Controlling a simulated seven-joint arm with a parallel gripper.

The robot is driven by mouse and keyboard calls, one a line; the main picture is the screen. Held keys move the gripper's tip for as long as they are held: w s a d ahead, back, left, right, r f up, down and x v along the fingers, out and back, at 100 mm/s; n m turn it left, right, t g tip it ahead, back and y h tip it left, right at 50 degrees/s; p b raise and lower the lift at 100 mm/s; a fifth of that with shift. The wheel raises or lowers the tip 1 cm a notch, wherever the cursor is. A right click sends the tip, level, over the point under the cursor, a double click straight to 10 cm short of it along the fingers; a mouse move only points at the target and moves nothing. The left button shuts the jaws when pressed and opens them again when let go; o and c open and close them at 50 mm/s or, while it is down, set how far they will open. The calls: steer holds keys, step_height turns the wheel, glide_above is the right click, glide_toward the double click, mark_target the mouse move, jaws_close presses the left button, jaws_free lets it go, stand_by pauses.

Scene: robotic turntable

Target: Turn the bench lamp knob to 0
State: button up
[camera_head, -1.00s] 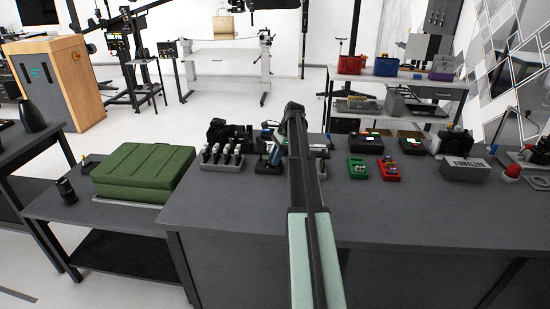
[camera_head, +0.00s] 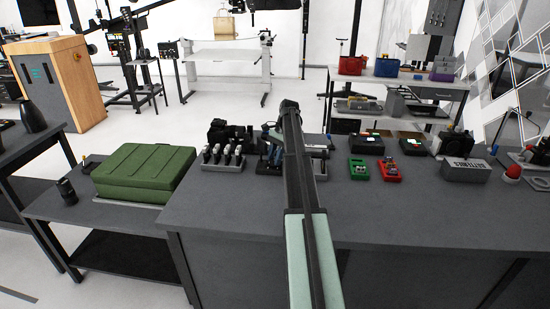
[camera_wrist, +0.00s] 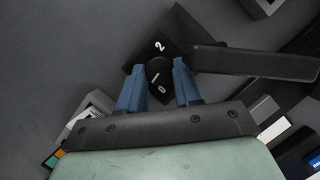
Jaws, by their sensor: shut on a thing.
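The bench lamp knob (camera_wrist: 158,73) is a small dark round knob with a white pointer line, in the wrist view. It sits on a black base (camera_wrist: 182,32) with the white marks "2" above it and "0" below it. The pointer lies at a slant; I cannot tell exactly which mark it meets. My gripper (camera_wrist: 159,76) has its two blue fingers on either side of the knob and is shut on it. In the head view my arm hides the knob, and the blue fingers (camera_head: 268,146) show only in part at the back of the bench.
A dark lamp arm (camera_wrist: 255,61) reaches right from beside the knob. In the head view, green (camera_head: 358,170) and red (camera_head: 389,171) boxes lie to the right and a rack of white-topped items (camera_head: 222,158) to the left. The bench front is clear.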

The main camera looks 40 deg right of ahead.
steer(key=o, duration=1)
steer(key=shift+o, duration=0.2)
steer(key=v, duration=0.7)
steer(key=shift+r, duration=0.3)
steer(key=shift+d, duration=0.15)
